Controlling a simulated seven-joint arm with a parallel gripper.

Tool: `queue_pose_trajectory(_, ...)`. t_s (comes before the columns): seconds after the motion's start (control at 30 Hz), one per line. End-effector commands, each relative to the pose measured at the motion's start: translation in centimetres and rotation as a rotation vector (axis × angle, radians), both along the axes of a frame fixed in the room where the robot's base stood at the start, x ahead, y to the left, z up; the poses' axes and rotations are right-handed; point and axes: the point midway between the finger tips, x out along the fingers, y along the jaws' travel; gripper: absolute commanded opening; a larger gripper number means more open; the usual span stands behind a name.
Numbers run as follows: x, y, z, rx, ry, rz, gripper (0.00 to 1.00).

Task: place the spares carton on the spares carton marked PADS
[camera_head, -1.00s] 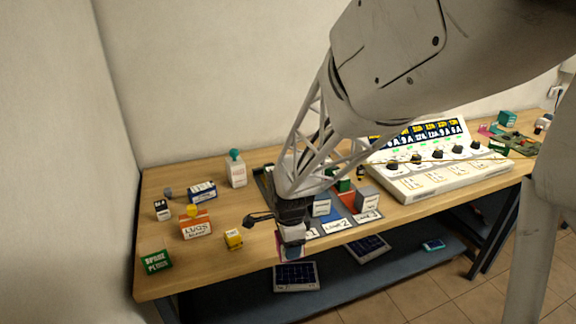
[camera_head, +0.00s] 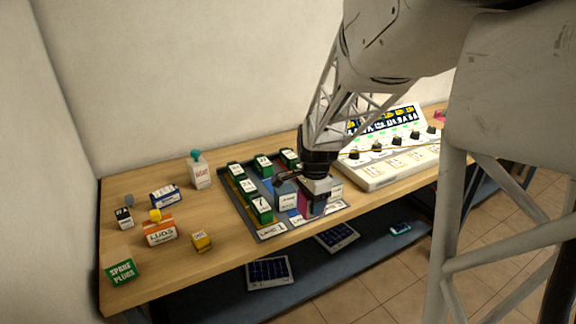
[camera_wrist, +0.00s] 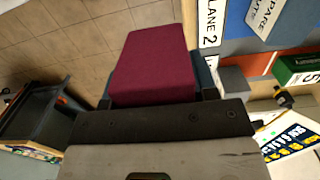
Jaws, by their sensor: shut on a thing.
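My gripper (camera_head: 314,196) is shut on a plain magenta carton (camera_head: 304,202) and holds it at the front part of the lane tray in the head view. In the wrist view my gripper (camera_wrist: 155,85) has the magenta carton (camera_wrist: 155,62) between its fingers, with floor tiles and the tray's edge beyond it. Whether the carton touches anything below cannot be told. I can read the word PADS on no carton. A blue-grey box (camera_head: 286,196) stands in the tray just left of the held carton, partly hidden; my gripper and arm cover part of the tray.
The lane tray (camera_head: 233,213) holds several green blocks (camera_head: 262,208). To its left stand a yellow box (camera_head: 201,241), an orange LUGS carton (camera_head: 160,232), a green SPARE PLUGS box (camera_head: 122,271), a blue-white box (camera_head: 165,195) and a white bottle (camera_head: 200,175). A switch panel (camera_head: 385,172) stands right.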

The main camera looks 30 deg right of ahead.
Motion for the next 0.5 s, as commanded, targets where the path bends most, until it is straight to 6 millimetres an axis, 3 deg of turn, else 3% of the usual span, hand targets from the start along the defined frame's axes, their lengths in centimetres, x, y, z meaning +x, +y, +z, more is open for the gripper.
queue_pose_trajectory(0.2, -0.6, -4.2, 1.3, 0.009, -0.004, 0.011, 0.24)
queue_pose_trajectory(0.5, -1.5, -7.7, 2.4, 0.018, -0.008, 0.029, 0.24)
